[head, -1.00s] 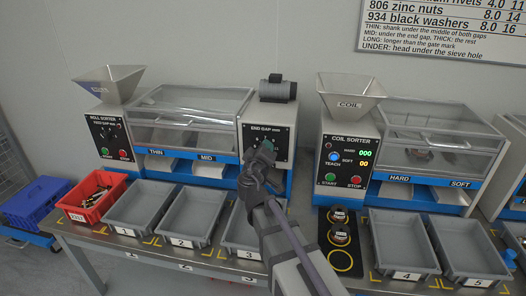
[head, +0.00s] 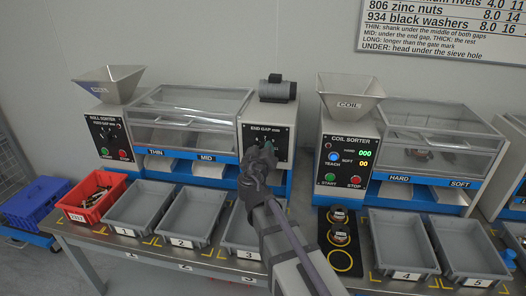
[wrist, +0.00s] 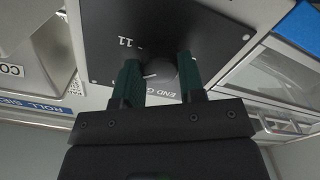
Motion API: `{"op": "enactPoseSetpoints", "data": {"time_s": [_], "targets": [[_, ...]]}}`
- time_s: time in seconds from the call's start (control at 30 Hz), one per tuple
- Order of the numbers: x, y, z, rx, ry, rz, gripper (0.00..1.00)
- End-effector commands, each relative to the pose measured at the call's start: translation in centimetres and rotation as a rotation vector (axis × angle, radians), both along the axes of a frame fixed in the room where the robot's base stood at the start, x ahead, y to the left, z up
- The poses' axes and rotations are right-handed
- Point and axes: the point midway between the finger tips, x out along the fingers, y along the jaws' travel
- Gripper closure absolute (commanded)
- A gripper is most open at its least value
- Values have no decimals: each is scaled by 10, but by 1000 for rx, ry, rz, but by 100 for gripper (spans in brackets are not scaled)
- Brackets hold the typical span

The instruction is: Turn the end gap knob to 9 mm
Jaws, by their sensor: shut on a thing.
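The end gap knob (wrist: 160,72) is a dark round knob on the black END GAP panel (wrist: 110,35), seen in the wrist view with a white pointer mark at its left side. My gripper (wrist: 160,75) has its two dark green fingers on either side of the knob and is shut on it. The number 11 shows on the panel above and left of the knob; most other scale marks are hidden. In the head view my gripper (head: 262,152) stands before the END GAP panel (head: 281,140) and hides the knob.
The roll sorter (head: 185,110) with its clear cover is left of the panel, and the coil sorter (head: 345,155) is to the right. Grey bins (head: 140,232) and a red bin (head: 75,210) stand along the table below. A motor (head: 278,88) sits above the panel.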

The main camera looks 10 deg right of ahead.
Motion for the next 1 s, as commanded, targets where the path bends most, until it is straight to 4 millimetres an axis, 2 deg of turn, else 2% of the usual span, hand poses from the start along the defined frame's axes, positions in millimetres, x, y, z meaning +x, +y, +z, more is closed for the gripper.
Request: {"op": "enactPoseSetpoints", "data": {"time_s": [0.13, 0.17, 0.4, 0.63, 0.73, 1.0], "targets": [[0, 0, 0, -1, 0, 0, 87], [0, 0, 0, -1, 0, 0, 61], [0, 0, 0, -1, 0, 0, 38], [-1, 0, 0, -1, 0, 0, 38], [-9, 3, 0, -2, 0, 1, 38], [-68, 28, 0, -1, 0, 4, 38]]}}
